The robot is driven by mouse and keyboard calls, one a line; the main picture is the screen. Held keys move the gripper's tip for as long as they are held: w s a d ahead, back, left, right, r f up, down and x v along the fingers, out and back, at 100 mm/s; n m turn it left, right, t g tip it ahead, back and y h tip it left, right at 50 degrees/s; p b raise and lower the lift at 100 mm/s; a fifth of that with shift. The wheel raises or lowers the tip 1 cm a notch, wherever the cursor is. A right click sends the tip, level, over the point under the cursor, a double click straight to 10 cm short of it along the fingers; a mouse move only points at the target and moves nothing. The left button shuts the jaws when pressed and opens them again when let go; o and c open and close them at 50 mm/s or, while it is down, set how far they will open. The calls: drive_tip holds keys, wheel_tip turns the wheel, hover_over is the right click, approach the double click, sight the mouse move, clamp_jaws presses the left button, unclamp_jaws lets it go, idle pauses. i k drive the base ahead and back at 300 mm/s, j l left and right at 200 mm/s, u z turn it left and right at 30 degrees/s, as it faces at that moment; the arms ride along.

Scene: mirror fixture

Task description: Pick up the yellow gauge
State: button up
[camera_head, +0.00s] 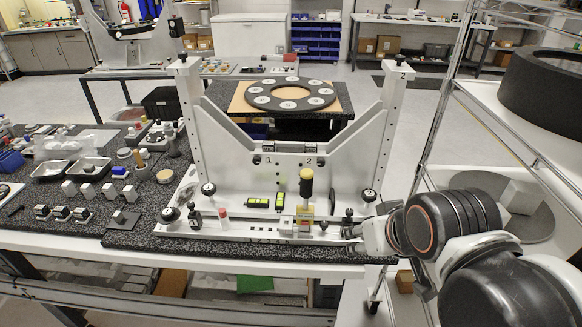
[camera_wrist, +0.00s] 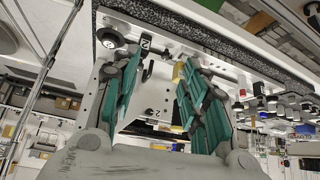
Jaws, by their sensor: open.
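A gauge-like piece with a round yellow top (camera_head: 306,176), a black neck and a pale yellow body stands upright on the white fixture base (camera_head: 240,226), near its front edge. My gripper (camera_head: 352,224) is low at the fixture's front right corner, to the right of this piece and apart from it. In the wrist view my gripper (camera_wrist: 158,68) has its green-padded fingers spread, with nothing held between them. A yellow patch (camera_wrist: 178,72) shows there beside the right finger's tip, partly hidden; I cannot tell surely that it is the same piece.
Black-and-yellow parts (camera_head: 257,203) lie left of the yellow-topped piece. A red-tipped pin (camera_head: 223,212) and dark knobs (camera_head: 208,189) stand on the base. The fixture's right upright (camera_head: 392,120) rises behind my gripper. A wire shelf (camera_head: 520,150) stands close on the right.

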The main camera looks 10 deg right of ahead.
sight(304, 212)
drive_tip(key=j+z, duration=0.3)
drive_tip(key=z, duration=0.2)
drive_tip(key=k+j+z, duration=0.15)
drive_tip(key=j+z, duration=0.15)
drive_tip(key=z, duration=0.15)
drive_tip(key=k+j+z, duration=0.15)
drive_tip(key=z, duration=0.35)
drive_tip(key=j, duration=0.1)
